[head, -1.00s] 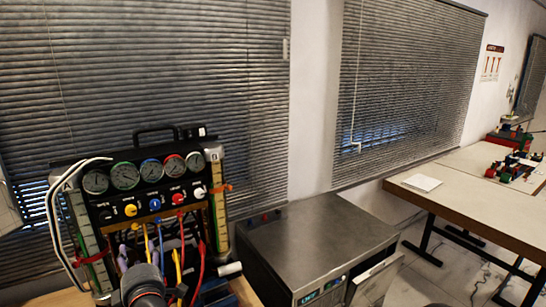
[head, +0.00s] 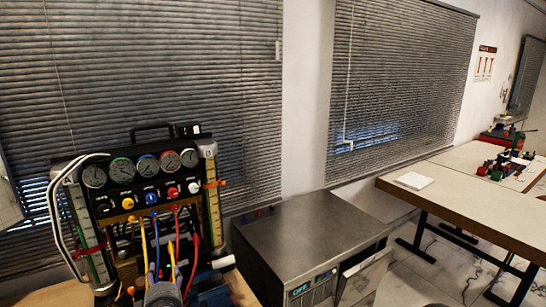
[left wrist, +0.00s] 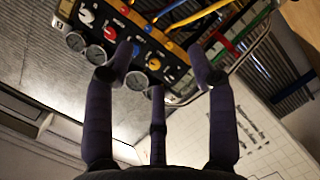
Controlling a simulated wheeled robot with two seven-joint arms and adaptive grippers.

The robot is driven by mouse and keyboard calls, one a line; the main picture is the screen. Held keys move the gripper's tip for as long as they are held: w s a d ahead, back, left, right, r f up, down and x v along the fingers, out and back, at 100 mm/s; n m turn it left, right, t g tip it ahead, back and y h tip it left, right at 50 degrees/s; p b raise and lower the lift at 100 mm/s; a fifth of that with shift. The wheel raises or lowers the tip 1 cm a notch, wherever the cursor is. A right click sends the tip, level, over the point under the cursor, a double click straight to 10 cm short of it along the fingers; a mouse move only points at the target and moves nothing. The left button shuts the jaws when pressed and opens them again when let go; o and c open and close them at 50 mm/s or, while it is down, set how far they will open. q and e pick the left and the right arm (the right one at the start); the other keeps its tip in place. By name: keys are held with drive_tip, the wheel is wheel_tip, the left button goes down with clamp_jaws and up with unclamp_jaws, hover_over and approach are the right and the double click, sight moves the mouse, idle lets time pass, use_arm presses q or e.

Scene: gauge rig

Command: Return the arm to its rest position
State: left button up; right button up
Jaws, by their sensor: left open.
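The gauge rig (head: 125,200) stands at the lower left of the head view, with a row of round dials, coloured knobs and yellow, blue and red hoses (head: 177,235). My left gripper (head: 165,278) shows at the bottom edge in front of the hoses, mostly cut off by the frame. In the left wrist view its dark fingers (left wrist: 160,65) are spread open with nothing between them. The rig's panel (left wrist: 120,35) appears upside down beyond the fingertips. My right gripper is in neither view.
A steel-topped cabinet (head: 310,232) stands right of the rig. A long table (head: 460,205) at the right carries a white sheet (head: 413,181) and coloured parts (head: 505,166). Blinds (head: 170,75) cover the wall behind. Open floor lies between cabinet and table.

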use_arm(q)
drive_tip(key=s+d+f+m+g+h, duration=0.1)
drive_tip(key=d+f+m+g+h, duration=0.15)
drive_tip(key=f, duration=0.65)
drive_tip(key=s+d+f+m+g+h, duration=0.1)
drive_tip(key=s+d+f+m+h, duration=0.2)
drive_tip(key=f, duration=0.6)
drive_tip(key=d+f+m+g+h, duration=0.1)
drive_tip(key=d+f+m+g, duration=0.2)
drive_tip(key=f, duration=0.7)
drive_tip(key=s+d+f+m+g+h, duration=0.2)
drive_tip(key=s+d+f+m+g, duration=0.1)
drive_tip(key=s+f, duration=0.6)
drive_tip(key=s+d+f+m+g+h, duration=0.1)
drive_tip(key=s+d+f+m+g, duration=0.3)
drive_tip(key=s, duration=1)
drive_tip(key=d+f+g, duration=0.1)
drive_tip(key=d+f, duration=0.2)
drive_tip(key=f, duration=0.2)
drive_tip(key=shift+d+h, duration=0.15)
drive_tip(key=shift+h, duration=0.2)
